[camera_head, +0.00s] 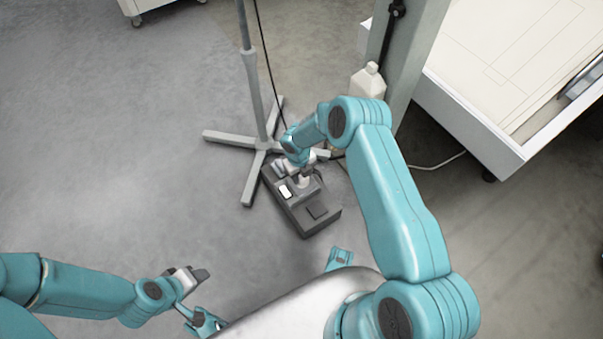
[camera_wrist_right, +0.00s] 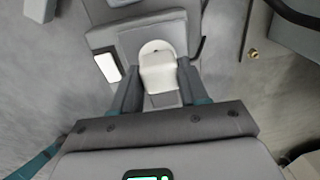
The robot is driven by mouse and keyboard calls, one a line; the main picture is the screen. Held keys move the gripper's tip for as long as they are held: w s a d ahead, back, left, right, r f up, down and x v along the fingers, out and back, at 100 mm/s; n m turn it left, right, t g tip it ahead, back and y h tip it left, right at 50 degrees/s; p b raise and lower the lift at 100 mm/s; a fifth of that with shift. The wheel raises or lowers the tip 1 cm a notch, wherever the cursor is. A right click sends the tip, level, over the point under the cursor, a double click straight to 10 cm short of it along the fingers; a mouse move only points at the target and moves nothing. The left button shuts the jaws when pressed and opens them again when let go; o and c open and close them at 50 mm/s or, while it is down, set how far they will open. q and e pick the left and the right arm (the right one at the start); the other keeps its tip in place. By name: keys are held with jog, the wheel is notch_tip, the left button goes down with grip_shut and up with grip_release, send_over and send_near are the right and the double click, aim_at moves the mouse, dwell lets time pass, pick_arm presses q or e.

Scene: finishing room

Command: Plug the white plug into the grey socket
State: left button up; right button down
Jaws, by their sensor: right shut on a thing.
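The grey socket (camera_head: 301,204) is part of a dark block lying on the floor near the middle of the head view. It also shows at the top of the right wrist view (camera_wrist_right: 127,42). My right gripper (camera_head: 302,174) is over the block. In the right wrist view its two fingers are shut on the white plug (camera_wrist_right: 158,75). The plug is against the block's face, beside a pale round part; I cannot tell how deep its front sits. My left gripper (camera_head: 195,278) hangs at the lower left, away from the block; its fingers are not clear.
A grey stand (camera_head: 262,144) with splayed feet is just behind and left of the block. A white bottle (camera_head: 368,82) stands by a grey post behind my right arm. A white-topped table (camera_head: 500,70) is at the right. The floor at the left is clear.

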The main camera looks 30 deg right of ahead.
jog(key=shift+f, duration=0.15)
jog(key=shift+f+b, duration=0.25)
jog(key=shift+b, duration=0.25)
jog(key=shift+f, duration=0.2)
dwell(0.5)
jog(key=c, duration=1.3)
grip_release()
jog(key=o, duration=1.3)
jog(key=shift+r, duration=0.1)
